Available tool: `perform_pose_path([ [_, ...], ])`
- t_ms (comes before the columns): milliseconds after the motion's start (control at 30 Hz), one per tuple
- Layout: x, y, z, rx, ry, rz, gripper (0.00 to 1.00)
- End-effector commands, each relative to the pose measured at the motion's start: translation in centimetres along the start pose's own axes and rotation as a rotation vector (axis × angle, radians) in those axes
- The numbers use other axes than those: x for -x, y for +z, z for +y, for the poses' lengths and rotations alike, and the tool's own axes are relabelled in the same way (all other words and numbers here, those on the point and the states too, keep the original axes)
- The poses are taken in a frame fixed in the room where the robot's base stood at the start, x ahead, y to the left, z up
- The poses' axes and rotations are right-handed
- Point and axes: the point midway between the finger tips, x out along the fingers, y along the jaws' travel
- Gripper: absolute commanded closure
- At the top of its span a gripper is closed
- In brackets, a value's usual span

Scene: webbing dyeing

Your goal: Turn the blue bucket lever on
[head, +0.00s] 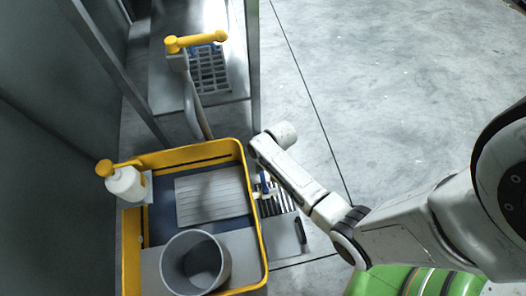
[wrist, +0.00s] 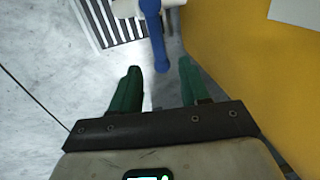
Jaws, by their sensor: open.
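A blue lever (wrist: 154,35) on a white fitting (wrist: 125,8) is at the top centre of the wrist view. Its long arm points down the picture, with its end near the gap between my fingertips. In the head view the blue lever (head: 265,183) is a small piece beside the right wall of the yellow-rimmed tub (head: 250,215). My gripper (wrist: 158,68) has two green fingers spread apart, with nothing held between them. Whether the lever's end lies between the fingers or beyond them is hard to tell. In the head view the fingers are hidden.
The tub's yellow wall (wrist: 245,75) runs close along the right in the wrist view. A slatted grate (head: 275,203) lies below the lever. The tub holds a grey bucket (head: 185,268). Open floor (head: 390,90) is to the right.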

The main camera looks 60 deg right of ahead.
Motion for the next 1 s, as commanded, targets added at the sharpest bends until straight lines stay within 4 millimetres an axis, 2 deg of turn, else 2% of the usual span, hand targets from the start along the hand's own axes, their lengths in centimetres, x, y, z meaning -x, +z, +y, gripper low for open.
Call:
perform_pose_path([
  [33, -1.6, 0.0, 0.1, 0.000, 0.001, 0.000, 0.55],
  [100, -2.7, 0.0, 0.1, 0.001, 0.001, -0.001, 0.55],
  [300, -4.9, 0.0, 0.1, 0.001, 0.001, 0.000, 0.55],
  [733, -5.5, 0.0, 0.0, 0.001, 0.000, 0.000, 0.55],
  [1000, -5.5, 0.0, 0.0, 0.002, 0.000, 0.000, 0.79],
])
